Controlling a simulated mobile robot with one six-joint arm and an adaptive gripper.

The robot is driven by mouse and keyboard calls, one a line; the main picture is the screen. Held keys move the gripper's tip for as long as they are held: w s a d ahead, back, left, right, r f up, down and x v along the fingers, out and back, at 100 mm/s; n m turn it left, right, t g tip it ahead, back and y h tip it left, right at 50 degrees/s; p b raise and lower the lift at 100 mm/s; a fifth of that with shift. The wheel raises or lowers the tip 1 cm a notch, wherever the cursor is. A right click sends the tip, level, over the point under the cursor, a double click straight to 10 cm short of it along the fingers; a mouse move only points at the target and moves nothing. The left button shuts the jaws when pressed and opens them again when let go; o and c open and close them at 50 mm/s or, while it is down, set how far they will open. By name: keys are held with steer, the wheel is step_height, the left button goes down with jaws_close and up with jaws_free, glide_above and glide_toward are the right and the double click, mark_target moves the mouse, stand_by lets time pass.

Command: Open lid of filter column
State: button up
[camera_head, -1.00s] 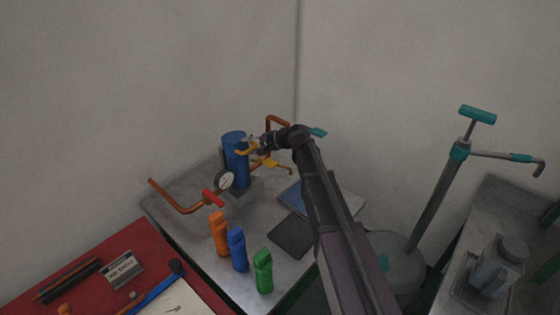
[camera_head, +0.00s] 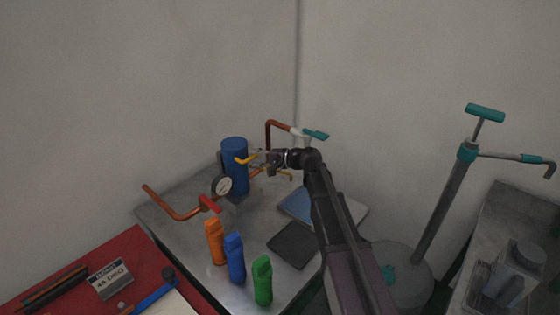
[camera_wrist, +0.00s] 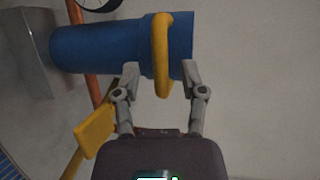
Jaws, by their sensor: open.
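The filter column is a blue upright cylinder (camera_head: 234,170) on the metal table, joined to copper pipes. In the wrist view the blue cylinder (camera_wrist: 95,45) lies sideways, with a blue end section at its right. A yellow curved handle (camera_wrist: 162,60) stands out there and also shows in the head view (camera_head: 243,160). My gripper (camera_wrist: 160,78) is open, its two fingers on either side of the yellow handle. I cannot tell whether they touch it. In the head view my gripper (camera_head: 268,160) is just right of the column near its upper part.
A pressure gauge (camera_head: 222,186) and a red valve handle (camera_head: 209,203) sit left of the column. A yellow lever (camera_wrist: 95,132) is close below my gripper's left finger in the wrist view. Orange (camera_head: 214,240), blue (camera_head: 234,256) and green (camera_head: 262,280) bottle-like objects stand in front.

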steer(key=p+v, duration=0.1)
steer(key=v, duration=0.7)
steer(key=shift+d, duration=0.3)
steer(key=shift+s+r, duration=0.1)
steer(key=shift+s, duration=0.15)
